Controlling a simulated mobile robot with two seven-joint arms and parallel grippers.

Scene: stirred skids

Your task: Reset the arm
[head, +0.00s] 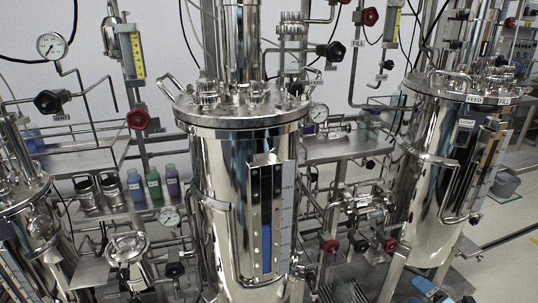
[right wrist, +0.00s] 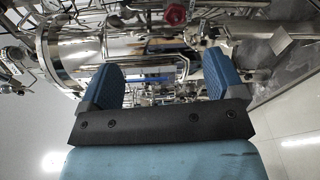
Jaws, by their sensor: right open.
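My right gripper (right wrist: 160,82) fills the lower part of the right wrist view. Its two blue ribbed fingers stand wide apart on a black bar, with nothing between them. In the head view a small blue part of it (head: 424,286) shows at the bottom edge, right of centre; most of it is cut off or hidden there. My left gripper is in neither view.
A tall steel tank (head: 223,190) with a sight glass stands in the middle, with a second tank (head: 425,185) at right. Pipes, gauges and red-handled valves (head: 138,119) crowd around them. Small bottles (head: 153,183) stand on a shelf at left. Open floor (head: 510,265) lies at lower right.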

